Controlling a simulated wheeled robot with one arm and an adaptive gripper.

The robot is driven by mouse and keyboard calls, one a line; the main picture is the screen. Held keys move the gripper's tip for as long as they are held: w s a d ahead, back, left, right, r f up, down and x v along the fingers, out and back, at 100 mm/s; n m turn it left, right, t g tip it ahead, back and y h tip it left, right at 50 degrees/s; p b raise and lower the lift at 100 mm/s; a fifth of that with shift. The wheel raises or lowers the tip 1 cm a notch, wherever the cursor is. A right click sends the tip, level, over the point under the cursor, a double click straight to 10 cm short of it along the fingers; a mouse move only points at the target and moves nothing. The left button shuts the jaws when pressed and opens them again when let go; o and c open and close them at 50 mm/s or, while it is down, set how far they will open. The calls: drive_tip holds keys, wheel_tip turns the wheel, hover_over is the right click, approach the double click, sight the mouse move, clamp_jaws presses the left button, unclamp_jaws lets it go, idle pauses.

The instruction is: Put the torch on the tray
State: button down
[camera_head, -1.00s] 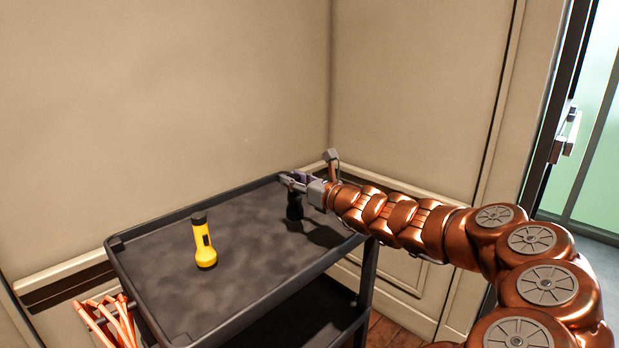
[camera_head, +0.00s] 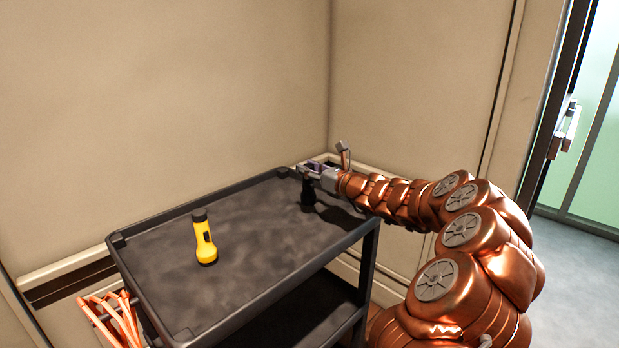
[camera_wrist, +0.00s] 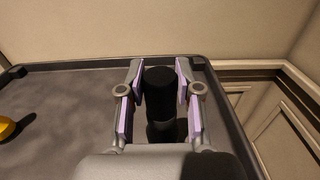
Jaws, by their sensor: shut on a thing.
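A yellow torch (camera_head: 204,240) with a black end stands upright on the left half of the dark grey tray top (camera_head: 255,245) of a cart. Its yellow edge shows at the left of the wrist view (camera_wrist: 7,127). My gripper (camera_head: 310,171) is over the far right part of the tray top. It is shut on a black, torch-shaped cylinder (camera_wrist: 160,82), upright between the purple finger pads. The cylinder's lower end (camera_head: 308,194) shows below my gripper in the head view. I cannot tell whether it touches the tray surface.
The tray top has a raised rim (camera_head: 215,195) and a clear middle. A lower shelf (camera_head: 315,305) is below it. Walls stand close behind the cart. Orange strips (camera_head: 122,318) are at its left, and a glass door (camera_head: 590,150) is at the right.

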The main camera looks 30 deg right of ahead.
drive_tip(key=shift+f, duration=1.4)
drive_tip(key=shift+f, duration=0.15)
drive_tip(key=c, duration=0.8)
unclamp_jaws()
drive_tip(key=shift+r, duration=0.2)
drive_tip(key=v, duration=1.2)
